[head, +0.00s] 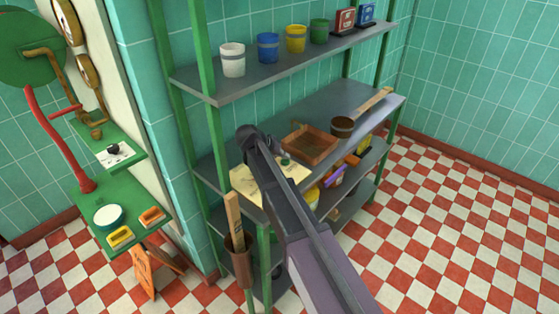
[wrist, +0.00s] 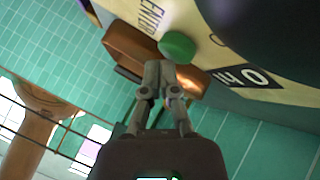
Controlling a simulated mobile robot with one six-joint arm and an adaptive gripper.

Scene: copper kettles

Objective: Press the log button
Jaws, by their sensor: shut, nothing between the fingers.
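A green round button (wrist: 177,46) sits on a cream panel (wrist: 215,62) with dark lettering beside it in the wrist view. In the head view the cream panel (head: 244,184) lies on the middle shelf, with the green button (head: 285,161) near its far edge. My gripper (wrist: 160,75) is shut and empty, its fingertips close to the button and just below it in the wrist picture. I cannot tell whether they touch it. In the head view my arm crosses in front of the panel and hides part of it; the fingertips are not clear there.
Several cups, including a white cup (head: 232,60), line the upper shelf (head: 285,68). A green shelf post (head: 264,255) stands in front. Checkered floor (head: 450,220) is clear at right.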

